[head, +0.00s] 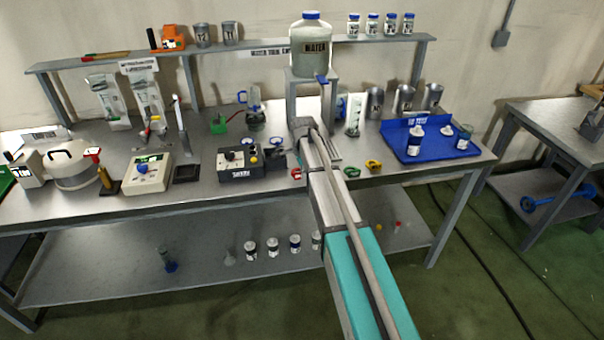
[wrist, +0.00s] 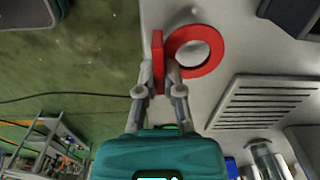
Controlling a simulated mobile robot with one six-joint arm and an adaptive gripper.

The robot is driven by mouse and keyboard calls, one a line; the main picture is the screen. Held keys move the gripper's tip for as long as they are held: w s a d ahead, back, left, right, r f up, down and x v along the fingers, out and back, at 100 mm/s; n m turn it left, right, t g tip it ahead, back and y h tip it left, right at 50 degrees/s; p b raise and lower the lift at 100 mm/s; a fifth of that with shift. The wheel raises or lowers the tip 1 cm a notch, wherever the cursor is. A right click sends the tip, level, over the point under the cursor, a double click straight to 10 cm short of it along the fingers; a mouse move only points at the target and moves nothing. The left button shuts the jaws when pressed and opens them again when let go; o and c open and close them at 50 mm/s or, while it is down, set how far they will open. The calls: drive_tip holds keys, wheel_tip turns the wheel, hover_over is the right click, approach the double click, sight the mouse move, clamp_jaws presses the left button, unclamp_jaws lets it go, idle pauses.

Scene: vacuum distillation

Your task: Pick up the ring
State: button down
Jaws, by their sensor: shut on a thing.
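The red ring (wrist: 214,58) shows in the wrist view as a flat round loop with a hole and an upright red tab at its left side. My gripper (wrist: 163,80) is shut on the tab, with the round part to the right of the fingers. In the head view a red piece of the ring (head: 297,173) shows at the front edge of the bench, left of my arm. My fingers are hidden behind the arm there. I cannot tell whether the ring touches the bench top or is clear of it.
A green ring (head: 352,172) and a yellow ring (head: 373,166) lie on the bench (head: 425,173) right of my arm. A dark control box (head: 240,166) stands to the left. A blue tray (head: 400,152) with bottles is at the right. A water container (head: 311,48) stands behind on a stand.

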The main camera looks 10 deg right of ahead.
drive_tip(key=s+r+p, duration=1)
drive_tip(key=s+r, duration=0.1)
drive_tip(key=s, duration=0.3)
drive_tip(key=shift+d, duration=0.4)
drive_tip(key=shift+s, duration=0.15)
idle(0.4)
